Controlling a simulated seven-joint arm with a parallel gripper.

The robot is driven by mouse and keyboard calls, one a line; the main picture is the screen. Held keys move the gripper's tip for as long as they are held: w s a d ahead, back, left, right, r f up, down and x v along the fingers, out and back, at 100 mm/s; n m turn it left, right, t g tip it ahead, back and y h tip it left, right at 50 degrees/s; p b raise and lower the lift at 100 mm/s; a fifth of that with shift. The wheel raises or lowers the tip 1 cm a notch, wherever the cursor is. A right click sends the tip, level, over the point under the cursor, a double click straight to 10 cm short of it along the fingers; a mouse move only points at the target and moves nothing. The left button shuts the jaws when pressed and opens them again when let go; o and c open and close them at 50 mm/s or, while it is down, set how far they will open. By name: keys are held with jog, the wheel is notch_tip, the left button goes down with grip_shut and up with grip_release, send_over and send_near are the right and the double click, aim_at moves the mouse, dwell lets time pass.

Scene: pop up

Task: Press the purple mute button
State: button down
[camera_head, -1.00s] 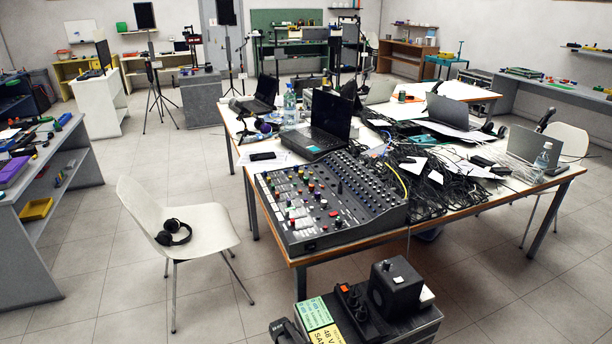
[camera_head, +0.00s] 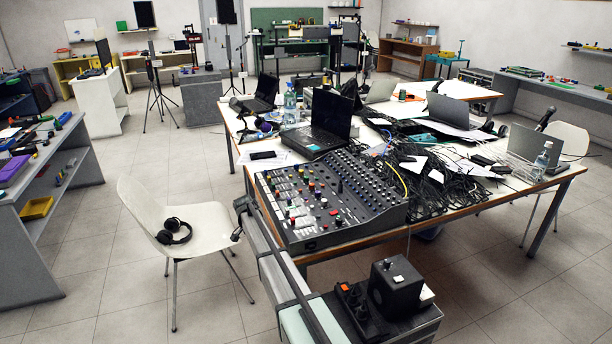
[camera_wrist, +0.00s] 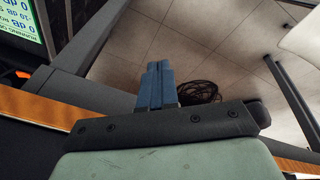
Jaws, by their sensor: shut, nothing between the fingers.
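The mixing console (camera_head: 335,208) lies at the near left part of the table, covered with colored knobs and buttons. I cannot pick out the purple mute button for certain at this size. My arm reaches up from the bottom of the head view, and its end is beside the console's left edge. In the wrist view my gripper (camera_wrist: 158,68) shows two blue fingers pressed together, with nothing between them. The fingers are over floor and dark cable in that view, and no console button shows near them.
The white table (camera_head: 560,182) holds a laptop (camera_head: 328,122), bottles and tangled black cables. A white chair (camera_head: 205,228) with headphones (camera_head: 174,231) stands left of the console. A dark box (camera_head: 396,285) sits in front. The wrist view shows an orange wooden edge (camera_wrist: 38,108).

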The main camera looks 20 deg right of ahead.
jog(key=w+r+m, duration=0.1)
jog(key=w+r, duration=0.7)
jog(key=r, duration=0.1)
notch_tip(320, 180, up, 15)
jog(key=m+y, duration=0.3)
jog(key=m, duration=0.3)
send_over(306, 198)
jog(key=shift+s+f, duration=0.1)
jog(key=shift+f, duration=4.05)
jog(key=shift+f, duration=0.15)
jog(key=shift+f, duration=0.35)
jog(key=shift+r, duration=0.25)
notch_tip(306, 198, up, 9)
